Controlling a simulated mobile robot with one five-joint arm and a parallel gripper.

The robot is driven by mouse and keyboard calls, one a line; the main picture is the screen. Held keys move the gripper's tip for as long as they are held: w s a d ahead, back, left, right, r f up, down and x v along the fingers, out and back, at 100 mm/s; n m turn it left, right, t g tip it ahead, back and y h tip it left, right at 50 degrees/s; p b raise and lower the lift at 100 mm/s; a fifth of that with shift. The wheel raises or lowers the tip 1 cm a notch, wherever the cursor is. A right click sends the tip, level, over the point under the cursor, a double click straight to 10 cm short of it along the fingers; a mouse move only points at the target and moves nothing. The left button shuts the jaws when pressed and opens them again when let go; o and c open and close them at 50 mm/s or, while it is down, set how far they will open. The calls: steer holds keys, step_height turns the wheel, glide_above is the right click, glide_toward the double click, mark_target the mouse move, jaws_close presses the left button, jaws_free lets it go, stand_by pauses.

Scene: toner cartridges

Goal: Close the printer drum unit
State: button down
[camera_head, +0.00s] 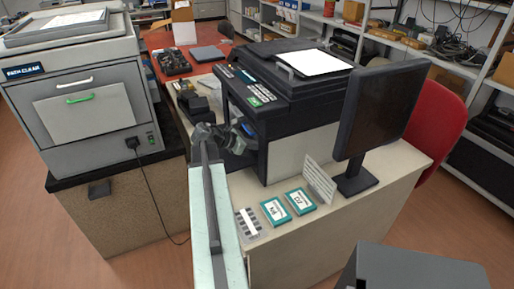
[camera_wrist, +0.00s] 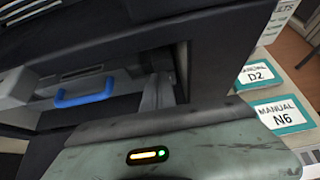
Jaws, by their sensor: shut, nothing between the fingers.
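The black printer (camera_head: 290,95) stands on the light desk, with its front bay open toward my arm. The drum unit's blue handle (camera_wrist: 84,93) shows in the wrist view, on a grey part inside the dark bay. A bit of blue (camera_head: 249,130) also shows in the head view, just beyond my gripper. My gripper (camera_head: 238,136) is at the printer's front, and its slim grey fingers (camera_wrist: 162,88) point into the bay, right of the blue handle. They are shut and empty. Whether they touch the unit, and how far out it sits, I cannot tell.
Two teal-edged manuals, N6 (camera_head: 276,211) and D2 (camera_head: 300,201), lie on the desk beside a small tray (camera_head: 249,223). A large grey machine (camera_head: 85,105) stands at left.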

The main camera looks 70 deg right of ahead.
steer(key=shift+s, duration=0.3)
steer(key=shift+w+a, duration=0.25)
steer(key=w+a, duration=0.2)
steer(key=w, duration=0.1)
steer(key=shift+w+a, duration=0.15)
steer(key=shift+a, duration=0.25)
steer(key=p+v, duration=0.5)
steer(key=v, duration=0.4)
steer(key=shift+w+r, duration=0.25)
